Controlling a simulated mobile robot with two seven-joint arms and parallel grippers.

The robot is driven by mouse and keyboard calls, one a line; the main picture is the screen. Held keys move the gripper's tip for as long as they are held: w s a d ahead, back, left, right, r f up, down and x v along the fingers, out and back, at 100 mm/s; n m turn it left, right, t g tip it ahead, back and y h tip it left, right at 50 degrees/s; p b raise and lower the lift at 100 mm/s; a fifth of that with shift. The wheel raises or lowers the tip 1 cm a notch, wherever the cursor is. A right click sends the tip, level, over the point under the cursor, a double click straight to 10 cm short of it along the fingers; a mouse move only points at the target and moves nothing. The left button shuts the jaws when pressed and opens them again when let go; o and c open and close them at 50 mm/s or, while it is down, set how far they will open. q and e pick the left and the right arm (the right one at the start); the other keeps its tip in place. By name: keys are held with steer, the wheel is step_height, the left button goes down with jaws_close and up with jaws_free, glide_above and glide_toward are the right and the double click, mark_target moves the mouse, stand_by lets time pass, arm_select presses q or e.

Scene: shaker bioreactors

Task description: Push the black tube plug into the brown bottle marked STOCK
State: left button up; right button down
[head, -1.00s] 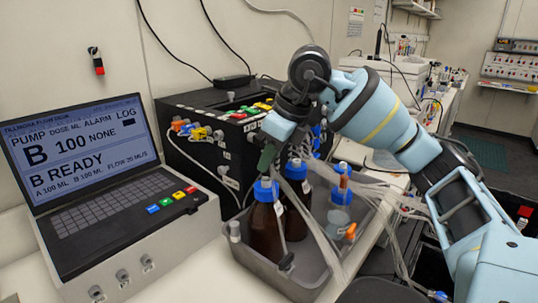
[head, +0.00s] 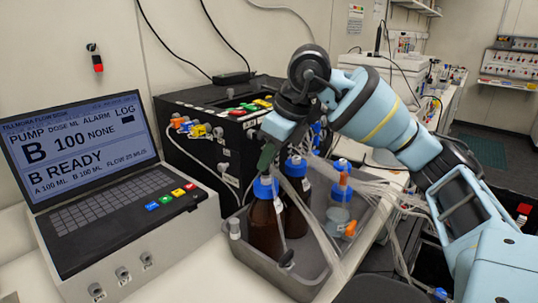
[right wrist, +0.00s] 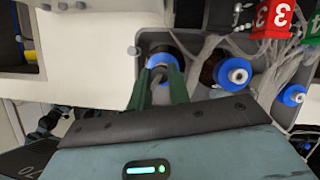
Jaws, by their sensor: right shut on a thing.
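Two brown bottles with blue caps stand in the grey tray (head: 240,250). The front brown bottle (head: 265,232) is under my right gripper (head: 266,160); no STOCK mark is readable. In the right wrist view, the green fingers of my right gripper (right wrist: 160,85) are closed around a small dark piece (right wrist: 158,73), which looks like the black tube plug and is mostly hidden. It lies over the blue cap (right wrist: 172,58) of the front bottle. I cannot tell whether the plug touches the cap opening. My left gripper is not in view.
The second brown bottle (head: 297,215) stands close behind. A clear bottle (head: 338,215) with an orange fitting is to the right. Loose clear tubes hang across the tray, and a black fitting (head: 286,258) is at its front. A pump laptop (head: 110,200) stands left.

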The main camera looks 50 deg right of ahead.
steer(key=shift+f, duration=0.4)
steer(key=c, duration=1.2)
jaws_free()
steer(key=shift+c, duration=0.2)
steer(key=v, duration=0.8)
steer(key=shift+p, duration=0.3)
